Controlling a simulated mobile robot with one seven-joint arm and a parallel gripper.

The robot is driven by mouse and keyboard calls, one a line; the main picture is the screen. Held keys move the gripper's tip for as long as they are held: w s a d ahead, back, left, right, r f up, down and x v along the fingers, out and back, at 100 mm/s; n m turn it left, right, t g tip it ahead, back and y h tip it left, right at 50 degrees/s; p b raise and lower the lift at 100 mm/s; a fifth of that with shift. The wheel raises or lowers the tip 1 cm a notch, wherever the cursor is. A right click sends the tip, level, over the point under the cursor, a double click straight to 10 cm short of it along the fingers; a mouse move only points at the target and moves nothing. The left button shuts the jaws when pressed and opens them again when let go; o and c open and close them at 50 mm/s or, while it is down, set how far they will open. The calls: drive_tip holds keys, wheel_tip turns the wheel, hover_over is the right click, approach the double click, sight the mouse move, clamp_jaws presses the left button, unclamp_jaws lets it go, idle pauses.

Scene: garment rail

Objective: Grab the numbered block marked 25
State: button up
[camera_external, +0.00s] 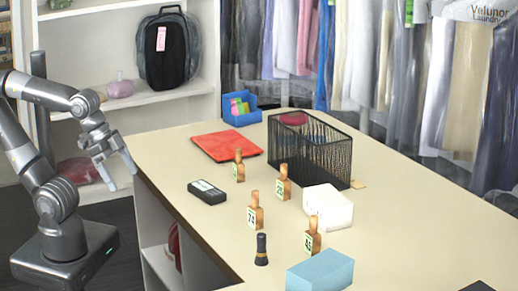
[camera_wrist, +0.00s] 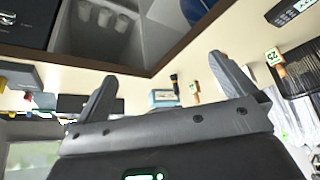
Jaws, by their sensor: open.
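Several wooden, bottle-shaped blocks with number tags stand upright on the cream table. The block by the wire basket (camera_external: 283,183) has a tag that seems to start with 2. A front block (camera_external: 255,213) seems to read 7-something, and another (camera_external: 312,238) seems to start with 4. The rear-left block's (camera_external: 239,167) tag is too small to read. In the wrist view, a block at right (camera_wrist: 274,60) carries a tag that looks like 25; I cannot tell which external-view block it is. My gripper (camera_external: 123,180) is open and empty, left of the table edge; its fingers show in the wrist view (camera_wrist: 162,68).
On the table are a black wire basket (camera_external: 330,152), red folder (camera_external: 226,146), dark handheld device (camera_external: 207,192), white box (camera_external: 328,207), blue box (camera_external: 320,271) and black bottle (camera_external: 261,250). Hanging clothes and shelves stand behind. The left table surface is mostly clear.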

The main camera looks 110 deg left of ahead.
drive_tip(key=c, duration=1.2)
drive_tip(key=shift+c, duration=0.2)
